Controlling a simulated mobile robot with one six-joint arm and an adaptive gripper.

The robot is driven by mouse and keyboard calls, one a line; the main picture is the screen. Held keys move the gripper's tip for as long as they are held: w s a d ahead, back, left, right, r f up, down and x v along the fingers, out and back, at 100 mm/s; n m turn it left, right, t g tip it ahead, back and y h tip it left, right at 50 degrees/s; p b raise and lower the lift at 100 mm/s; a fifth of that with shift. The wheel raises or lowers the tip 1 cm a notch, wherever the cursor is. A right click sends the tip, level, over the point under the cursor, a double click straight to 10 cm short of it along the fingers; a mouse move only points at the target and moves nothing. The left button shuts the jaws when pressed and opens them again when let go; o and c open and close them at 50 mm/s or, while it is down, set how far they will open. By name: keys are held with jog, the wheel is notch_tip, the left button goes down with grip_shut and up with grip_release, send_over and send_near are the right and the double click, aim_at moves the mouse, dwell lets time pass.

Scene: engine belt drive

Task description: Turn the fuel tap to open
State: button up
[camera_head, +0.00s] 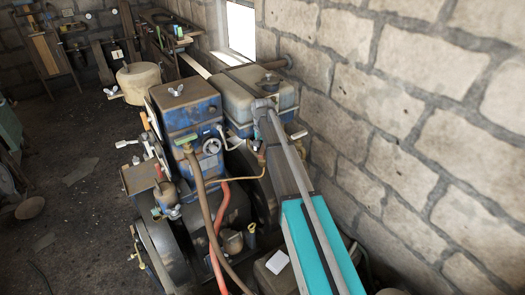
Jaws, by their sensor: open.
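A grey fuel tank (240,92) with a dark cap sits on top of the engine, close to the stone wall. A thin brass-coloured pipe (240,179) runs below it across the engine. A small reddish fitting at the pipe's right end, below the tank, may be the fuel tap (262,155); its handle position is too small to tell. My arm reaches up from the lower right. My gripper (264,128) is at its far end, in front of the tank and just above that fitting. It is open; its fingers are small and partly hidden, and contact cannot be told.
The blue engine block (186,108) stands left of the tank. A brown hose (203,200) and an orange hose (216,235) hang in front. The stone wall (400,110) is close on the right. A cream container (139,82) stands behind; open floor (65,160) lies left.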

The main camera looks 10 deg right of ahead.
dwell(0.3)
grip_shut()
dwell(0.5)
jog(key=n, duration=0.9)
dwell(0.5)
